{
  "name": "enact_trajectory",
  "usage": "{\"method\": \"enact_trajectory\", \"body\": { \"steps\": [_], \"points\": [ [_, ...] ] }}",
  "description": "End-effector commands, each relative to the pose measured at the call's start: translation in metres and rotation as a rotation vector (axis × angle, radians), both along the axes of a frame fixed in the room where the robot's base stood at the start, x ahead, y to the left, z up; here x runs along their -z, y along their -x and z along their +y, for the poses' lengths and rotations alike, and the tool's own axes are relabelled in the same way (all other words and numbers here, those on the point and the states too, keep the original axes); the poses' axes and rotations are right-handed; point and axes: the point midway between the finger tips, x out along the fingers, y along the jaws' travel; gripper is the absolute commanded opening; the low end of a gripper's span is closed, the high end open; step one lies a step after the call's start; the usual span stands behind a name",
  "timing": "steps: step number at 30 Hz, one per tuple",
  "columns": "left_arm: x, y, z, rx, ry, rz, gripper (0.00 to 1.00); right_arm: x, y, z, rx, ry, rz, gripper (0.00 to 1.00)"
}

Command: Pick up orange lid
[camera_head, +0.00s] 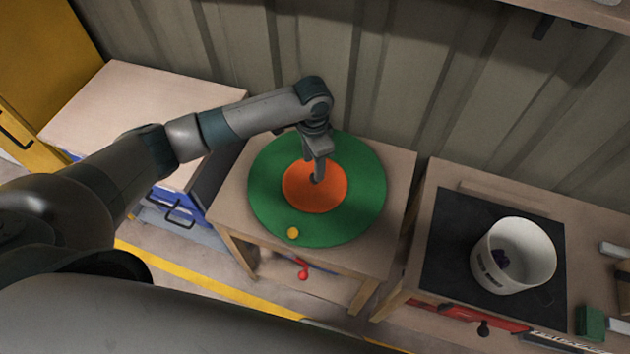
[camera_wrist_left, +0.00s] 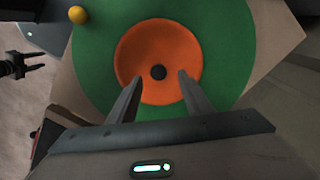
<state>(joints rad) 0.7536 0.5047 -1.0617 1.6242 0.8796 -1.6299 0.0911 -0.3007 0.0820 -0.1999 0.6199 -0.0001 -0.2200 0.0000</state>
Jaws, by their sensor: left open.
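The orange lid (camera_head: 330,200) is a round disc with a small dark knob at its centre. It lies on a round green mat (camera_head: 265,205) on a wooden table. My left gripper (camera_head: 316,180) points down over the middle of the lid. In the left wrist view, the fingers of the left gripper (camera_wrist_left: 158,82) are apart, one to each side of the dark knob (camera_wrist_left: 158,72), with nothing between them at the tips. Whether the fingertips touch the lid is unclear. A dark two-pronged part, seemingly my right gripper (camera_wrist_left: 28,65), shows small at the left edge there.
A small yellow ball (camera_head: 293,233) lies on the mat near its front edge. A white bucket (camera_head: 520,262) with something purple inside stands on a dark panel (camera_head: 445,235) at right. A pale-topped cabinet (camera_head: 120,105) stands at left. The corrugated wall (camera_head: 400,80) is close behind the table.

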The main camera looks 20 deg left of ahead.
Motion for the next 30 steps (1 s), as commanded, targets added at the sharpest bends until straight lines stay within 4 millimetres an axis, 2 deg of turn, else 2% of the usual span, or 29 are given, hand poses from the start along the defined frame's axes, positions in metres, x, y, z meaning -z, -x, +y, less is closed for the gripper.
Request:
{"method": "enact_trajectory", "body": {
  "steps": [7,13,28,29,30],
  "points": [
    [0.024,0.001,-0.005,-0.002,-0.002,0.003,0.46,-0.018,0.000,0.000,0.000,0.000,0.000,0.44],
    [0.046,0.001,-0.004,-0.001,-0.001,0.002,0.46,-0.020,0.000,0.001,0.000,-0.001,0.000,0.44],
    [0.048,0.001,-0.004,0.000,0.000,0.000,0.46,-0.020,0.000,0.004,0.002,-0.004,0.000,0.44],
    [0.048,0.001,-0.004,0.000,0.000,0.000,0.41,-0.020,0.000,0.004,0.002,-0.004,0.000,0.44],
    [0.048,0.001,-0.004,0.000,0.000,0.000,0.31,-0.020,0.000,0.004,0.002,-0.004,0.000,0.44]
  ]
}}
